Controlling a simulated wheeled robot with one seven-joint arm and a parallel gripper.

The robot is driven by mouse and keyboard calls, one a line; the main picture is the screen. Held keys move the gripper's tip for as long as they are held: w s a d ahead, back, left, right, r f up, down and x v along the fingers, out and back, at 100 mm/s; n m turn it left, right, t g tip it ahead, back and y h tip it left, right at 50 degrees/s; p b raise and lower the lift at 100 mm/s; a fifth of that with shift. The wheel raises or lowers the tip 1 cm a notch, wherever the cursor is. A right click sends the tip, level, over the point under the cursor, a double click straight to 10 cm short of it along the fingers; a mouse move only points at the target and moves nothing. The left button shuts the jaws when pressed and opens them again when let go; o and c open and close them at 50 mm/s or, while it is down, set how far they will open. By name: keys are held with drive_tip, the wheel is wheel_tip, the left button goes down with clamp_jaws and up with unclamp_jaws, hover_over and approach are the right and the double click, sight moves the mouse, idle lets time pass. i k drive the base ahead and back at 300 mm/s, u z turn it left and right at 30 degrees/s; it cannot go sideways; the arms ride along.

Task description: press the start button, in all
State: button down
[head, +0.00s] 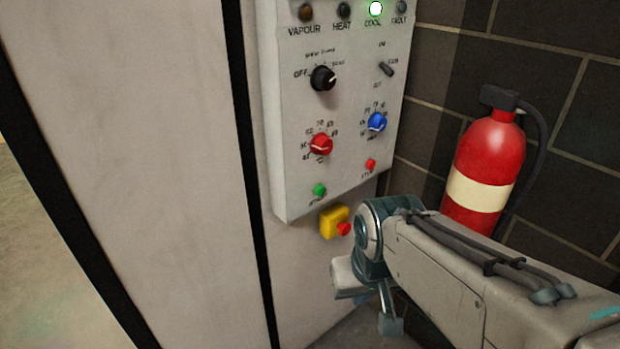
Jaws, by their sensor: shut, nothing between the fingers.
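A grey control panel (345,110) is fixed to the cabinet wall. The green button (320,189) sits low on its left side, with a small blurred label under it. A red button (370,165) sits to its right, with its own small label. My gripper (388,322) is below and to the right of the green button, apart from the panel. It is shut and empty; its fingertips are partly hidden by the arm.
Above the buttons are a red knob (321,145), a blue knob (377,122), a black knob (323,78) and a toggle (387,69). The COOL lamp (376,8) is lit. A yellow box with a red knob (334,222) sits below the panel. A fire extinguisher (484,170) stands right.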

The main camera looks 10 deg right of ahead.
sight(319, 190)
drive_tip(key=k, duration=1.35)
drive_tip(key=z, duration=0.35)
drive_tip(key=i, duration=0.55)
drive_tip(key=z, duration=0.5)
drive_tip(key=i, duration=0.95)
drive_tip(key=u, duration=0.2)
